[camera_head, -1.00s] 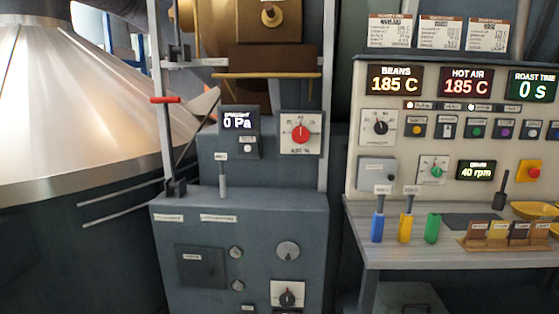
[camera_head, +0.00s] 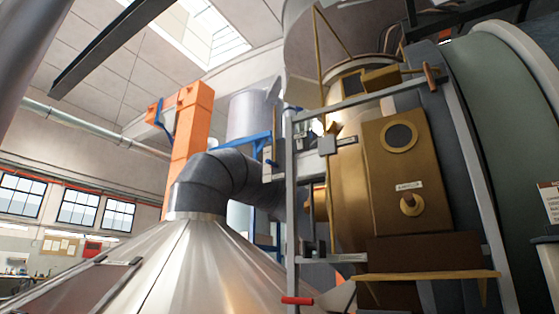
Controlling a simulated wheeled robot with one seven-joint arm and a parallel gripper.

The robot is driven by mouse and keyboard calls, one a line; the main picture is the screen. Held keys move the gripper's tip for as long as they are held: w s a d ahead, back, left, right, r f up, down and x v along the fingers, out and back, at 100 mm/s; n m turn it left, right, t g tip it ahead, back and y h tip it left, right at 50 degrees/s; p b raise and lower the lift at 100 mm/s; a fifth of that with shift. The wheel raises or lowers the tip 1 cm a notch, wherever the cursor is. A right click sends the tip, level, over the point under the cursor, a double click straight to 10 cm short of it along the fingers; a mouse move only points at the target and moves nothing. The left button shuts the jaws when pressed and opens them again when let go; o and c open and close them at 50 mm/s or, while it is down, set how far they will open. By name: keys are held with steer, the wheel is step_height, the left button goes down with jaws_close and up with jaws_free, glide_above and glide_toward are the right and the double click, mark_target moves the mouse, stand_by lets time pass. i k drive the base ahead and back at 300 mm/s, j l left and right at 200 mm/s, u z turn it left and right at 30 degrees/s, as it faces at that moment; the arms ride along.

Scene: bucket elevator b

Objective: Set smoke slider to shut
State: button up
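No part that I can surely name as the smoke slider shows in this view. A small grey block (camera_head: 327,145) with a short rod and a pale label sits beside the brass drum front (camera_head: 348,205). A dark elbow duct (camera_head: 212,178) runs from the top of the metal cone (camera_head: 185,265) toward the drum; its far end is partly hidden by the frame. The labels are too small to read. My gripper is not in view.
A grey upright frame (camera_head: 291,205) stands before the drum, with a red handle (camera_head: 298,300) low on it. A brass hatch (camera_head: 405,175) with a round window and knob faces me. An orange column (camera_head: 188,140) and blue bars (camera_head: 247,142) stand behind the duct.

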mark_target(274, 164)
steer(key=i+l+u, duration=0.45)
steer(key=i, duration=0.5)
